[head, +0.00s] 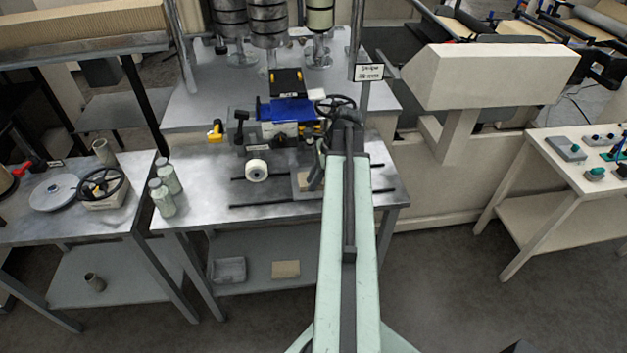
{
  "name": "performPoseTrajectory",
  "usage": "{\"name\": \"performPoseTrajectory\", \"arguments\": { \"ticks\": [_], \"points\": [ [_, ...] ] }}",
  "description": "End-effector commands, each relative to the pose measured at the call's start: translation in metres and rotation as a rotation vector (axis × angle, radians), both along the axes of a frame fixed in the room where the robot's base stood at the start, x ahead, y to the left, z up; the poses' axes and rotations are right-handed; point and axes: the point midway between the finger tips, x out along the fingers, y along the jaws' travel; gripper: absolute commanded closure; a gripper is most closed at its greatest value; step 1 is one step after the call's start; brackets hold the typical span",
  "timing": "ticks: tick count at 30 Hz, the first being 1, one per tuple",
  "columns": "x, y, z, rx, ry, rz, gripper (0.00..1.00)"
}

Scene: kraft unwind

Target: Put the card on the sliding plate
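My arm reaches forward over the middle metal table (200,205), and its end hides part of the table's right side. My gripper (316,172) is small and dark beside the arm's end; its fingers are too small to read. A white card (368,72) with printed text, seemingly a stripe width, is on a post behind the table. I cannot tell if this is the task's card.
A blue-topped device (285,110) and a white roll (257,171) are on the table. A tan block (285,268) and a grey tray (228,270) lie on the lower shelf. Floor is clear at right.

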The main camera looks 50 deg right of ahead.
Motion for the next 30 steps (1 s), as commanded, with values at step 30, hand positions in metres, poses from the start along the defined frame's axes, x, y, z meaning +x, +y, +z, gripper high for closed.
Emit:
{"name": "performPoseTrajectory", "arguments": {
  "ticks": [30],
  "points": [
    [0.001, 0.005, 0.098, -0.048, -0.01, 0.185, 0.76]
  ]
}}
